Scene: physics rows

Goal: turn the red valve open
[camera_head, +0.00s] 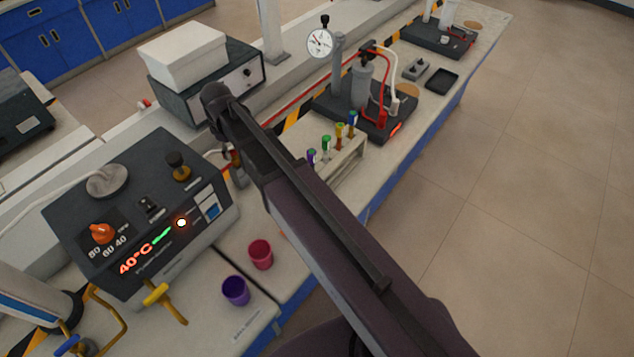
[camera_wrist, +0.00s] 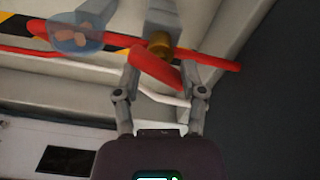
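The red valve's flat lever handle (camera_wrist: 156,69) shows in the wrist view, slanting down to the right from near a brass fitting (camera_wrist: 160,44). A red pipe (camera_wrist: 216,62) runs behind it. My gripper (camera_wrist: 161,78) reaches up to the handle with its two fingers apart, one on each side. The handle lies in the gap between them. I cannot tell whether either finger touches it. In the camera_head view my arm covers the valve, and the handle cannot be made out there.
A dark heater box (camera_head: 150,215) with an orange knob stands left of my arm. Purple (camera_head: 235,291) and crimson (camera_head: 260,254) cups stand in front. A tube rack (camera_head: 338,160) stands to the right. A dark wall (camera_wrist: 275,110) is close at right in the wrist view.

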